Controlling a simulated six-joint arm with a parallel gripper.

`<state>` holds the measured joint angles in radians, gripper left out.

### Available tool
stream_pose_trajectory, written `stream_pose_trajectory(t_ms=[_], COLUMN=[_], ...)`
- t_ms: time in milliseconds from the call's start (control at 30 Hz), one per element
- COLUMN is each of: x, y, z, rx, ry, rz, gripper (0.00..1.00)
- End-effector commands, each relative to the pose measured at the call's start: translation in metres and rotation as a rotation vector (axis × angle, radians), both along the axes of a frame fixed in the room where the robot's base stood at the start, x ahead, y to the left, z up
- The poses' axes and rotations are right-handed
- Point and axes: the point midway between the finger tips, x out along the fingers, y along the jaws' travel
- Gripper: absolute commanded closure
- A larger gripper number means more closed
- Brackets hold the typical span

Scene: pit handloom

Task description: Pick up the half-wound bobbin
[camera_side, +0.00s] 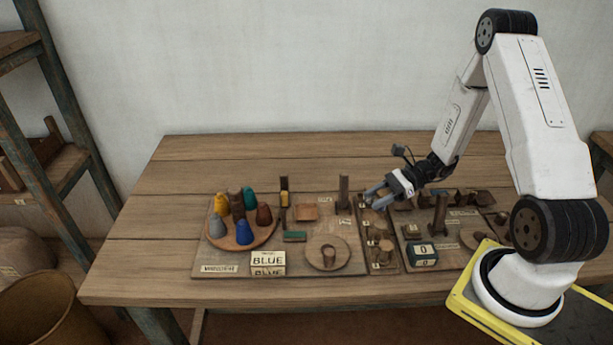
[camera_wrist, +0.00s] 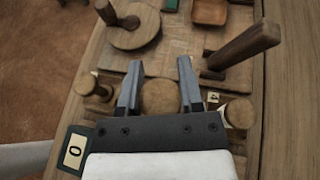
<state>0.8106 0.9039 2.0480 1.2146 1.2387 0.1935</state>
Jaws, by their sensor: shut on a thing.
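In the wrist view my gripper (camera_wrist: 157,85) is shut on a round brown bobbin (camera_wrist: 160,98), seen end-on between the two fingers. How much thread is wound on it cannot be made out. A similar bobbin (camera_wrist: 97,88) stands to the left and another round wooden piece (camera_wrist: 239,113) to the right. In the side view my gripper (camera_side: 372,198) is low over the back of a narrow board (camera_side: 366,264) with several small wooden bobbins (camera_side: 386,247). The held bobbin is mostly hidden there, and whether it is clear of the board cannot be told.
A round tray (camera_side: 217,242) of coloured cones stands at the left, near a BLUE sign (camera_side: 268,259). A round wooden plate (camera_side: 317,266) lies left of the bobbins. Upright posts (camera_side: 344,193) (camera_side: 440,212) and a counter box (camera_side: 422,254) stand close by. The table's left end is clear.

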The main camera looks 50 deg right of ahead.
Motion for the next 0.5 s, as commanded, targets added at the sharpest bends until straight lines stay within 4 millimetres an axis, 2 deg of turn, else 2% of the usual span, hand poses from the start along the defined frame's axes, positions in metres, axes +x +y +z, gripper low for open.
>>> stream_pose_trajectory(t_ms=[267,500], x=[-0.03,-0.074], y=[0.007,0.019], z=[0.038,0.057], rx=[-0.003,-0.001], ry=[-0.002,-0.001], rz=[-0.003,-0.004], gripper=[1.0,1.0])
